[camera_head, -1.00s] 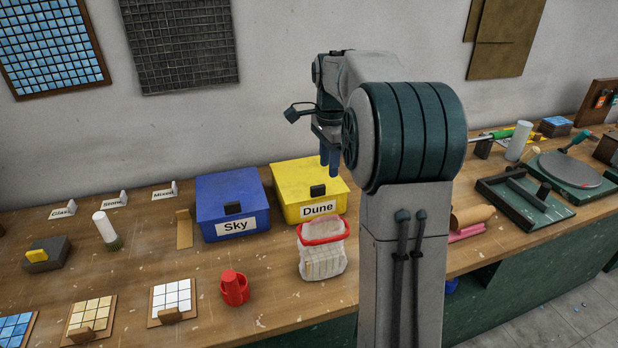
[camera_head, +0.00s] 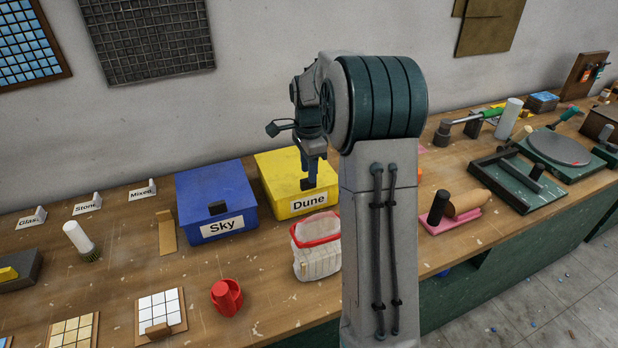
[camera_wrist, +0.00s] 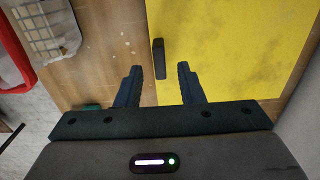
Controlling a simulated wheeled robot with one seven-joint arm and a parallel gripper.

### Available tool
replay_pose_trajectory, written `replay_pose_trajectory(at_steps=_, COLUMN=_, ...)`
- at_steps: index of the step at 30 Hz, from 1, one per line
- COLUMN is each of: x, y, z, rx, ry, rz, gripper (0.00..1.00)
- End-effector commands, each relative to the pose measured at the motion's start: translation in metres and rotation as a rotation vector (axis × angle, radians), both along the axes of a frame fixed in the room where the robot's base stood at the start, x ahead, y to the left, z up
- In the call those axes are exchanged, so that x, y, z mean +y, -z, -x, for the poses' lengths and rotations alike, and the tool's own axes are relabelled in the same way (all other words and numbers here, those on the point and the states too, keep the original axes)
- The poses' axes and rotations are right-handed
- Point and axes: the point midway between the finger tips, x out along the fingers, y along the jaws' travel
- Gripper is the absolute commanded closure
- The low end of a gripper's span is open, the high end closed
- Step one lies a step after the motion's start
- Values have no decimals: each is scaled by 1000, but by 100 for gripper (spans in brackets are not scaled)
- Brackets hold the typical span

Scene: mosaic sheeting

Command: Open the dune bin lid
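The dune bin (camera_head: 275,186) is a yellow box with a "Dune" label, standing on the bench with its lid down. Its small dark handle (camera_head: 307,184) is at the front edge of the lid. In the wrist view the yellow lid (camera_wrist: 240,45) fills the right side and the dark handle (camera_wrist: 159,52) stands at its edge. My gripper (camera_wrist: 159,69) is open, with its two fingers apart and the handle lined up between them. In the head view my gripper (camera_head: 312,168) points down at the handle. Whether a finger touches it I cannot tell.
A blue "Sky" bin (camera_head: 205,198) stands close to the left. A clear tub with a red rim (camera_head: 316,250) stands just in front of the dune bin. A red cup (camera_head: 227,297) is further forward. The wall is behind the bins.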

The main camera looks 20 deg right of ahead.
Motion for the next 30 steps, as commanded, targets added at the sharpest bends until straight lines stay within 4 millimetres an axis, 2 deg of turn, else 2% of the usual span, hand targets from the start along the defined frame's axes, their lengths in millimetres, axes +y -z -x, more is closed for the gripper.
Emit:
replay_pose_trajectory(at_steps=3, x=-1, y=19, z=1, rx=3, ry=1, rz=-1, gripper=65)
replay_pose_trajectory(at_steps=7, x=-1, y=32, z=1, rx=3, ry=1, rz=0, gripper=65)
replay_pose_trajectory(at_steps=18, x=-2, y=37, z=1, rx=0, ry=2, rz=0, gripper=65)
replay_pose_trajectory(at_steps=19, x=-2, y=37, z=1, rx=0, ry=2, rz=0, gripper=71)
replay_pose_trajectory(at_steps=22, x=-2, y=37, z=1, rx=0, ry=2, rz=0, gripper=99)
replay_pose_trajectory(at_steps=30, x=0, y=34, z=0, rx=6, ry=0, rz=0, gripper=100)
